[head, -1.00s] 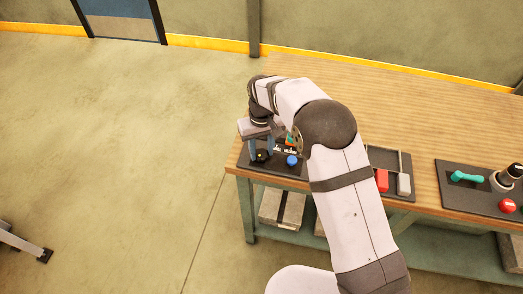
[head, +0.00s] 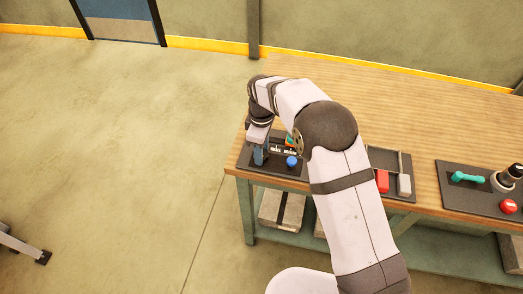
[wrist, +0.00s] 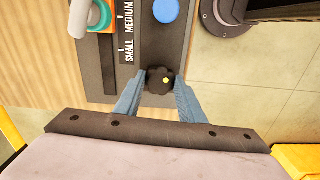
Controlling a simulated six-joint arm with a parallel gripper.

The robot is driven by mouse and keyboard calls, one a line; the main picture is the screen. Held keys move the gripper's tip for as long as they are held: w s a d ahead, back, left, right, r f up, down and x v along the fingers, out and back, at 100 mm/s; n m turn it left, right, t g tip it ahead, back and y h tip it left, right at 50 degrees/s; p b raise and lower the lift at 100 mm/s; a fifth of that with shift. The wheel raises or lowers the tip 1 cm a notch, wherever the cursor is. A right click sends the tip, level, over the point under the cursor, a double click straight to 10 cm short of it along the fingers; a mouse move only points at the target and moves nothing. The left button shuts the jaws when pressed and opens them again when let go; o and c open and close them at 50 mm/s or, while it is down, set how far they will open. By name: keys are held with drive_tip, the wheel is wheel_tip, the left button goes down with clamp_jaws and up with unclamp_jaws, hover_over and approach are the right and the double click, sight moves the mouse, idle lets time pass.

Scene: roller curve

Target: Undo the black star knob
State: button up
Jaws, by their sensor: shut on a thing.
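A blue knob (wrist: 166,11) is close by on the same panel, beside the "SMALL" and "MEDIUM" labels. A teal-and-orange part (wrist: 101,15) is at the upper left. A red block (head: 382,181) lies in a tray further right on the wooden bench (head: 420,130).

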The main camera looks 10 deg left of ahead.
drive_tip(key=shift+s+d+f+n, duration=0.1)
drive_tip(key=shift+s+f+n, duration=0.1)
drive_tip(key=shift+n, duration=0.4)
drive_tip(key=shift+s+f+n, duration=0.1)
drive_tip(key=shift+f+n, duration=0.05)
drive_tip(key=shift+n, duration=0.45)
drive_tip(key=o, duration=0.9)
drive_tip(key=shift+w, duration=0.1)
drive_tip(key=shift+o, duration=0.8)
drive_tip(key=shift+w, duration=0.1)
drive_tip(key=shift+r, duration=0.1)
drive_tip(key=shift+r, duration=0.1)
drive_tip(key=shift+w+r, duration=0.15)
drive_tip(key=shift+r, duration=0.3)
drive_tip(key=shift+r+b, duration=1.1)
drive_tip(key=shift+r, duration=2)
